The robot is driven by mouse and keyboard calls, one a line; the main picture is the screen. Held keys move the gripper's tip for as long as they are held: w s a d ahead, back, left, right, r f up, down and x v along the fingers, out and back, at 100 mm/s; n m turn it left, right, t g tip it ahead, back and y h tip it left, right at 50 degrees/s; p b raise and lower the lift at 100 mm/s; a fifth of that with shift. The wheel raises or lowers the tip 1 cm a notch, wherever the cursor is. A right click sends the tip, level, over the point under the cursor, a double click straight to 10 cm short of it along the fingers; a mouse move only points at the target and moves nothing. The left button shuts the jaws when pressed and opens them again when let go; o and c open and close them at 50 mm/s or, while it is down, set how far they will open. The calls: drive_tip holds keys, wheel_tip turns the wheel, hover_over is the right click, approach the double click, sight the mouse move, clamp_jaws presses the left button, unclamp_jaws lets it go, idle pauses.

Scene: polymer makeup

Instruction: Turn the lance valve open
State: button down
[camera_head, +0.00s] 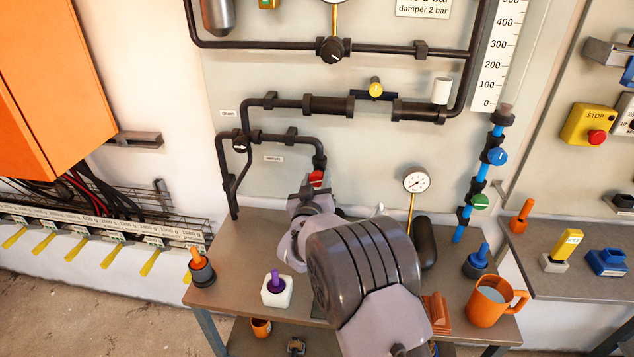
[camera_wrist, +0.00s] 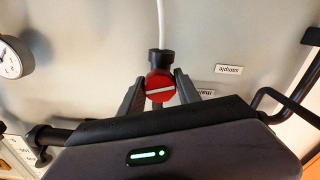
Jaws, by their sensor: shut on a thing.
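A red valve knob (camera_head: 316,177) sits at the lower end of a dark pipe on the wall panel. In the wrist view the round red knob (camera_wrist: 160,81) shows a white bar across its face, slightly tilted from level. My gripper (camera_head: 313,190) reaches up to it from the table side. In the wrist view my gripper (camera_wrist: 159,92) has one finger on each side of the knob and is shut on it. A dark fitting (camera_wrist: 160,58) and a pale hose show behind the knob. No readable label names this knob as the lance valve.
Dark pipes (camera_head: 290,137) run close above and left of my gripper. A pressure gauge (camera_head: 416,181) stands to the right. The table (camera_head: 235,240) below holds a white block with a purple-handled tool (camera_head: 277,290), a black cup (camera_head: 201,271) and an orange mug (camera_head: 487,305).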

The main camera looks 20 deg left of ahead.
drive_tip(key=n, duration=0.3)
drive_tip(key=shift+n, duration=0.4)
drive_tip(key=n, duration=0.3)
drive_tip(key=shift+n, duration=0.3)
drive_tip(key=n+p, duration=0.1)
drive_tip(key=n, duration=0.2)
drive_tip(key=shift+n, duration=0.3)
drive_tip(key=shift+n+p, duration=0.5)
drive_tip(key=shift+n, duration=1.1)
drive_tip(key=c, duration=0.9)
unclamp_jaws()
